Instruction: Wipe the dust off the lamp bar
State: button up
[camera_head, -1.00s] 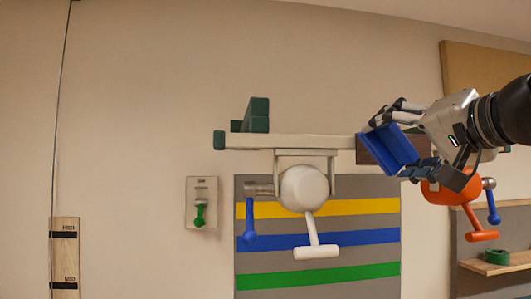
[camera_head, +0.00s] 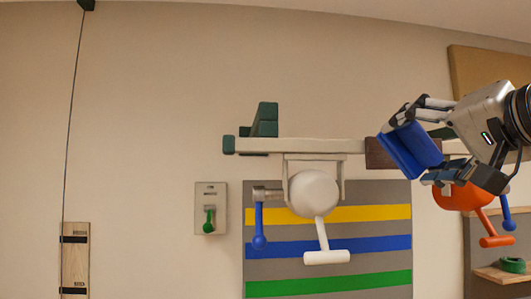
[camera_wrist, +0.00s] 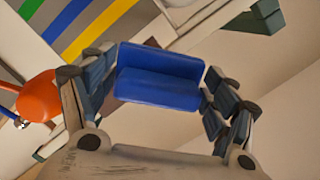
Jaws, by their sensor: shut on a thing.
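The lamp bar (camera_head: 275,146) is a long pale horizontal bar in front of the wall, with a dark green end cap at its left and a dark brown patch (camera_head: 379,153) near its right part. I cannot tell whether the patch is dust. My gripper (camera_head: 424,152) is shut on a blue angled wiper (camera_head: 406,150), which overlaps the right end of the brown patch. Whether the wiper touches the bar is unclear. In the wrist view the wiper (camera_wrist: 158,78) sits between the fingers. The bar's right stretch is partly hidden by my gripper.
A white round lamp (camera_head: 313,193) with a T-handle and blue lever hangs below the bar. An orange lamp (camera_head: 462,197) hangs close under my gripper. Green blocks (camera_head: 265,119) stand on the bar's left part. A green-levered switch (camera_head: 210,210) is on the wall.

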aim_at(393, 158)
jog(key=shift+w+a+f, duration=0.1)
jog(key=shift+w+f, duration=0.1)
jog(key=shift+w, duration=0.9)
jog(key=shift+w+a+f, duration=0.1)
jog(key=shift+w+f, duration=0.15)
jog(key=shift+w, duration=0.9)
jog(key=shift+w+f, duration=0.2)
jog(key=shift+w, duration=0.9)
jog(key=shift+w+p, duration=0.55)
jog(key=shift+w, duration=0.45)
jog(key=shift+d, duration=2.05)
jog(key=shift+w+a, duration=0.1)
